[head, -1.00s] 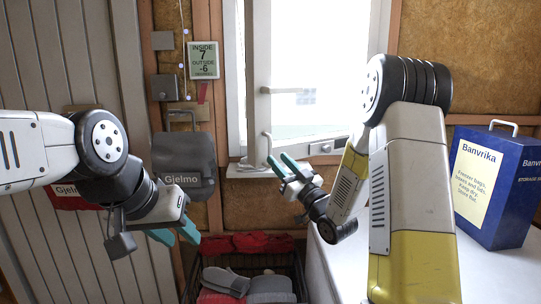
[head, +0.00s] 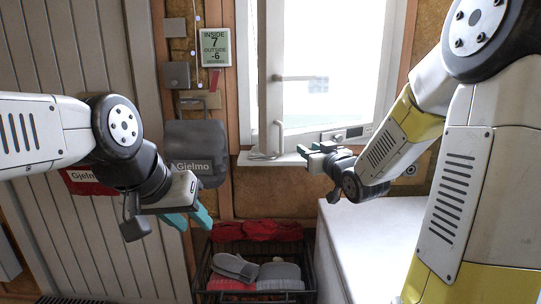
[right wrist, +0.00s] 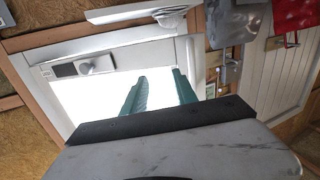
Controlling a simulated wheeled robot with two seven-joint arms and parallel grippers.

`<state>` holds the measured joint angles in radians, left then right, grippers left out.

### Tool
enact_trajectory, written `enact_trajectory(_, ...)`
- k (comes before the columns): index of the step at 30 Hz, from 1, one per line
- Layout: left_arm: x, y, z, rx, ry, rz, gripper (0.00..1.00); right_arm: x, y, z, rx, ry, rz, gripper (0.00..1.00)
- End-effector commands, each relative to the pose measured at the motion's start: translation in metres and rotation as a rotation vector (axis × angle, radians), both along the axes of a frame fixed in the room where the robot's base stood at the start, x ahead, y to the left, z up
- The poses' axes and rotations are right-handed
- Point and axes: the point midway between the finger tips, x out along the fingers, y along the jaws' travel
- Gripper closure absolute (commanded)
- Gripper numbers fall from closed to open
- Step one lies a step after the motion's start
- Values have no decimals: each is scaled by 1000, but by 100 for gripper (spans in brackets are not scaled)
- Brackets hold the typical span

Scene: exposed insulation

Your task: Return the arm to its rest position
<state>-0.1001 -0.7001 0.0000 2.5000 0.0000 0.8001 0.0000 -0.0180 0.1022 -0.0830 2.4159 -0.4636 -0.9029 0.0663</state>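My right arm (head: 462,190) comes in from the right, bent at a large joint, with its forearm reaching left toward the window. My right gripper (head: 316,155) is in front of the window's lower frame. In the right wrist view its two teal fingers (right wrist: 160,95) stand apart with nothing between them. My left arm (head: 45,135) comes in from the left. My left gripper (head: 189,220) points down and right, its teal fingers apart and empty, below the grey Gjelmo bag (head: 197,150). Whether the right fingers touch the window frame cannot be told from the head view.
The bright window (head: 340,60) has a white handle (head: 279,137) and a sill (head: 275,160). A dark crate (head: 213,296) with gloves and red cloth stands below. A white surface (head: 365,240) is at the right. A thermometer sign (head: 215,47) hangs on the wall.

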Motion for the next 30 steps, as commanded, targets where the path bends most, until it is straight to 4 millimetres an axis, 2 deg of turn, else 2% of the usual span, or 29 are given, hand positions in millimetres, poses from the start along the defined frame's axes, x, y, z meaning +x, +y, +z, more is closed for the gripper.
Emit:
enact_trajectory(1, 0, 0, 0, 0, 0, 0, 64, -10, -8, 7, -17, 51, -36, 66)
enact_trajectory(5, 0, 0, 0, 0, 0, 0, 64, -42, -26, 5, -44, 229, -120, 66)
enact_trajectory(9, 0, 0, 0, 0, 0, 0, 64, -95, -39, -2, -43, 431, -181, 66)
enact_trajectory(13, 0, 0, 0, 0, 0, 0, 64, -157, -40, -11, -30, 622, -199, 66)
enact_trajectory(18, 0, 0, 0, 0, 0, 0, 64, -236, -32, -22, -10, 834, -178, 66)
enact_trajectory(21, 0, 0, 0, 0, 0, 0, 64, -270, -26, -27, -6, 917, -158, 66)
enact_trajectory(25, 0, 0, 0, 0, 0, 0, 64, -292, -22, -31, -4, 974, -141, 66)
enact_trajectory(30, 0, 0, 0, 0, 0, 0, 64, -296, -21, -32, -4, 987, -138, 66)
